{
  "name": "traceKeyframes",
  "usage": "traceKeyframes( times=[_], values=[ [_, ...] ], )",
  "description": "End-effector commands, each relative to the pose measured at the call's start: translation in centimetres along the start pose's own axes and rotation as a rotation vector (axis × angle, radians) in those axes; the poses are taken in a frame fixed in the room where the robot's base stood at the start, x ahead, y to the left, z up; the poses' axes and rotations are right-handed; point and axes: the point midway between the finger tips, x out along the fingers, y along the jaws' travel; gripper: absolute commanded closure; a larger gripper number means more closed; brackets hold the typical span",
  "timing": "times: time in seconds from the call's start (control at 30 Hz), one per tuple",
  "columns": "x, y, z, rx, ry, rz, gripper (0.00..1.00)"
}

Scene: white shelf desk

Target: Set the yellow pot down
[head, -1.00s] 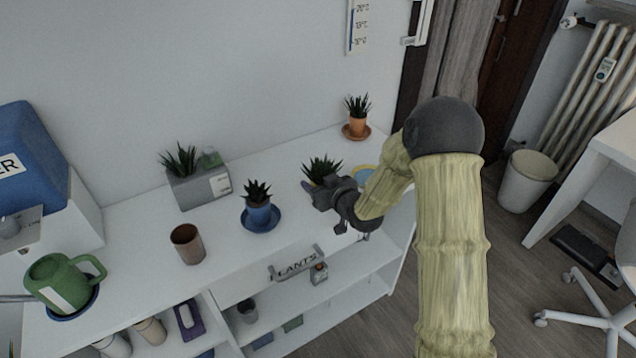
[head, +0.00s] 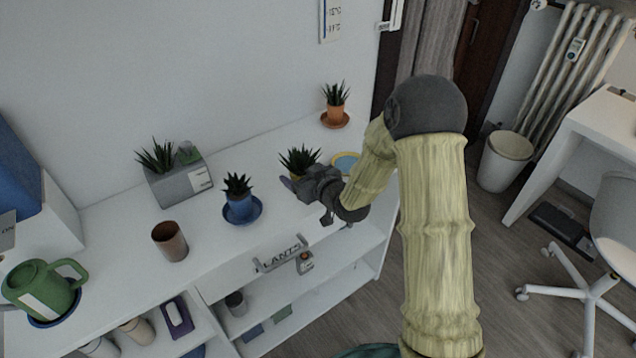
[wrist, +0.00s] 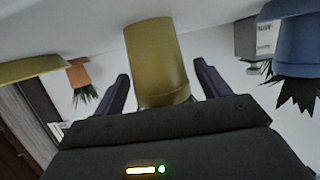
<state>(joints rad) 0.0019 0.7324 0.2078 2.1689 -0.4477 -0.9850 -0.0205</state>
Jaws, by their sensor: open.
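The yellow pot (wrist: 157,58) stands between the two dark fingers of my gripper (wrist: 160,78) in the wrist view, which is upside down. Gaps show on both sides of the pot, so the fingers are open around it. Its base seems to rest on the white shelf top. In the head view my gripper (head: 308,186) hides most of the pot, and its spiky plant (head: 299,158) shows above. A yellow saucer with a blue inside (head: 345,161) lies just right of the pot, apart from it; its rim (wrist: 28,69) also shows in the wrist view.
On the white shelf top (head: 215,250), a blue pot on a saucer (head: 241,207), a brown cup (head: 170,242) and a grey planter (head: 180,184) stand left of my gripper. An orange pot (head: 335,114) stands at the far right end. A green watering can (head: 40,290) is far left.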

Motion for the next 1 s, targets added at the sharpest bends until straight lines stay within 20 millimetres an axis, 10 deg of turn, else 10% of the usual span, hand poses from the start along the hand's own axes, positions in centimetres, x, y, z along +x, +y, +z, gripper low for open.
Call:
traceKeyframes(
  times=[0.5,1.0],
  values=[
    [-9.3,0.0,0.0,-0.001,0.0,0.001,0.25],
    [-9.9,0.0,0.0,0.0,0.0,0.0,0.25]
  ],
)
